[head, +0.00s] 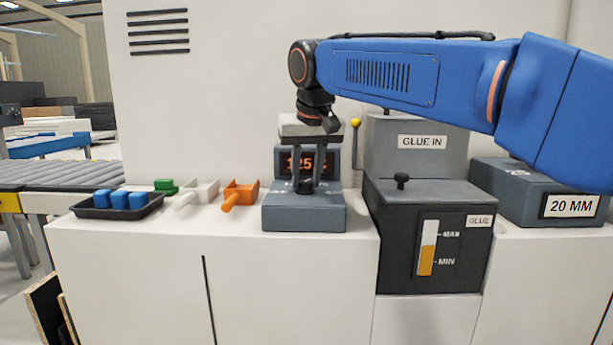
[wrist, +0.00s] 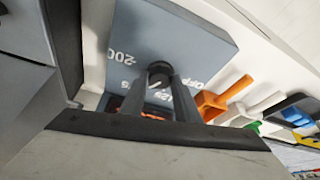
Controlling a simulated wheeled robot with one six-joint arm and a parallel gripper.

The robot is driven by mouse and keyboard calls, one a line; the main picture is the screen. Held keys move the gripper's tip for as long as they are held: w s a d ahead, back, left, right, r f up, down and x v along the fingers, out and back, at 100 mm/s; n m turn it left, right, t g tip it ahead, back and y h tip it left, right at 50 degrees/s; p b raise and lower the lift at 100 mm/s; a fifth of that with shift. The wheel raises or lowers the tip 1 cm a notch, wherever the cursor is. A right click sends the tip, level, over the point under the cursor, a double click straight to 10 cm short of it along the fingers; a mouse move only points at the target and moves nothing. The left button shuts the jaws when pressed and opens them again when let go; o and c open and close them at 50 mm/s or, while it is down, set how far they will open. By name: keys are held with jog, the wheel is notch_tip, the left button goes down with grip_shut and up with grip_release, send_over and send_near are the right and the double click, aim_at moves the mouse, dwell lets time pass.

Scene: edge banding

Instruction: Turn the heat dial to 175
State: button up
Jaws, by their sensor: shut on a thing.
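The heat control is a grey box (head: 303,219) on the white counter, with an upright orange display (head: 302,163) at its back. The display is partly hidden by my gripper; the digits seem to end in 25. My gripper (head: 306,188) points down over the box with its fingers on either side of the dial. In the wrist view the small black dial (wrist: 158,70) sits between the two fingertips, gripped by them. A pale pointer mark shows on it. Labels around it include 200 and OFF; others are partly hidden.
Left of the box lie an orange tool (head: 240,193), a white one (head: 197,192) and a black tray (head: 120,206) with blue blocks.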

dwell(0.3)
jog(key=o, duration=1)
jog(key=shift+o, duration=0.2)
jog(key=v, duration=1.7)
jog(key=shift+s, duration=0.2)
jog(key=shift+r, duration=0.1)
